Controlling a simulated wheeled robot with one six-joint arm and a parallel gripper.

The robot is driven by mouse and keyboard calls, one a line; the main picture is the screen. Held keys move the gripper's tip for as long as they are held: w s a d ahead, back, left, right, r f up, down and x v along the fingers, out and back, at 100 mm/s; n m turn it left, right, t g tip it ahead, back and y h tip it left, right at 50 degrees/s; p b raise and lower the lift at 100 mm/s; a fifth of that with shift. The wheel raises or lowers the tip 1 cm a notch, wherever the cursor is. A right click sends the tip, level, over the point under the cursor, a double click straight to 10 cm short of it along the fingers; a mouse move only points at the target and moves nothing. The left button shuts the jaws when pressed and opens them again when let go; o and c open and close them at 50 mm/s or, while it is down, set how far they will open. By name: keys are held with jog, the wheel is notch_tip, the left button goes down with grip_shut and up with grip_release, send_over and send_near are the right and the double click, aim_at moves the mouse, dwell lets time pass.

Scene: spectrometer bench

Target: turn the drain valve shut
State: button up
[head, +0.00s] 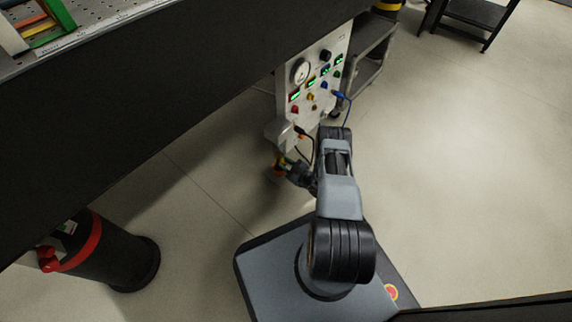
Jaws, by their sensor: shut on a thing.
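My gripper (280,164) is at the end of my arm, low beside the lower left corner of a white control panel (325,62). It is shut on a small part with orange-yellow and red colour, most likely the drain valve (277,170). My gripper and wrist cover much of that part, and it is too small to tell how its handle is turned. A light box-like housing (279,133) sits just above the gripper on the panel's lower left.
The panel carries a gauge (299,71), knobs and green displays. A blue cable (347,105) hangs near my arm. A dark bench edge (150,85) crosses the upper left. A black cylinder with a red band (125,262) stands at lower left. Floor at right is clear.

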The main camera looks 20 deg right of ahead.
jog(key=shift+n, duration=0.3)
jog(key=shift+s, duration=0.1)
jog(key=o, duration=0.9)
jog(key=shift+o, duration=0.2)
